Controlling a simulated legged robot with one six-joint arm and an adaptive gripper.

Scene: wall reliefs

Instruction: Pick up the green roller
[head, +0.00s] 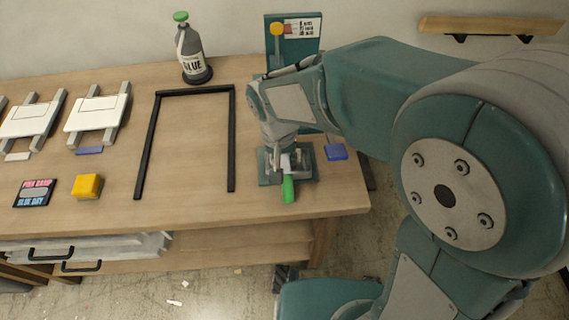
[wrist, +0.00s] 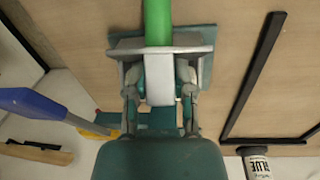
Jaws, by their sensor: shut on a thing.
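The green roller has a green handle (head: 288,189) that points toward the table's front edge in the head view. It also shows at the top of the wrist view (wrist: 157,22). A pale block-like part (wrist: 159,78) joins the handle. My gripper (wrist: 159,92) has one finger on each side of this pale part and is shut on it. The roller is at a teal base with grey side plates (wrist: 203,42). In the head view my gripper (head: 285,160) is low over this base. I cannot tell whether the roller is clear of the base.
A blue piece (head: 336,152) lies just right of the base. A black frame (head: 232,140) lies to the left. A yellow block (head: 87,187) sits far left.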

